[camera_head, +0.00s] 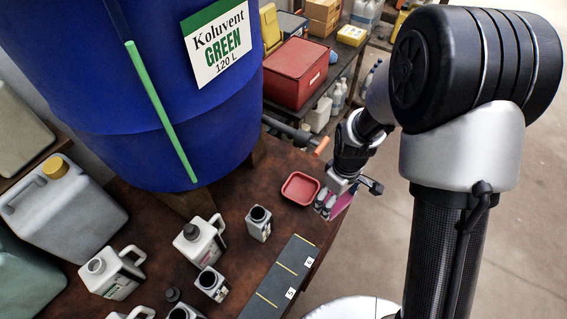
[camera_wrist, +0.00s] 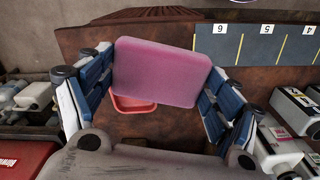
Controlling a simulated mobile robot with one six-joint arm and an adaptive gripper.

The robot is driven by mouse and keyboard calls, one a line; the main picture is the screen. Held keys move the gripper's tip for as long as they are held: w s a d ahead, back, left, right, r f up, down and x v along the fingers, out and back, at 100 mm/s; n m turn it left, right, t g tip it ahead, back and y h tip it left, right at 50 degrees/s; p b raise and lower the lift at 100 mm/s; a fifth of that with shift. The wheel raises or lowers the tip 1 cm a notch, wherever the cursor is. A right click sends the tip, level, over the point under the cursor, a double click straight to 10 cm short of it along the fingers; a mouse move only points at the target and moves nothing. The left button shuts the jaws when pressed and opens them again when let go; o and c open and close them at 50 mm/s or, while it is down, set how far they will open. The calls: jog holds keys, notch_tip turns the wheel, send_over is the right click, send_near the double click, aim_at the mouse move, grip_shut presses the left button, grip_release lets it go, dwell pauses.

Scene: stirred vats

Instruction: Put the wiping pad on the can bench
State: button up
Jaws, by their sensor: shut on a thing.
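The wiping pad, a pink rounded block (camera_wrist: 160,72), is held between the two blue-padded fingers of my gripper (camera_wrist: 158,85) in the wrist view. In the head view my gripper (camera_head: 333,203) is by the bench's right edge, and a pink sliver of the pad (camera_head: 343,204) shows beside its fingers. A brown bench (camera_head: 282,222) carries several grey cans and is likely the can bench. It also shows behind the pad in the wrist view (camera_wrist: 150,35). I cannot tell whether the pad touches the bench.
A small red tray (camera_head: 300,188) lies on the bench close to my gripper. A dark numbered strip (camera_head: 279,278) runs along the bench's right side. Cans (camera_head: 258,223) stand left of it. A large blue vat (camera_head: 140,90) rises behind. A red box (camera_head: 296,73) stands further back.

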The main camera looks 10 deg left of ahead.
aim_at(315, 225)
jog(key=a+r+n, duration=0.2)
jog(key=a+n, duration=0.1)
jog(key=shift+w+a+r, duration=0.15)
jog(key=shift+w+a, duration=0.05)
jog(key=shift+s+a+r+n, duration=0.1)
jog(key=shift+s+r+n, duration=0.2)
jog(key=shift+n, duration=0.2)
notch_tip(315, 225, down, 20)
jog(key=b, duration=0.6)
jog(key=shift+w, duration=0.15)
jog(key=shift+f, duration=0.25)
jog(key=o, duration=0.8)
jog(key=shift+r, duration=0.1)
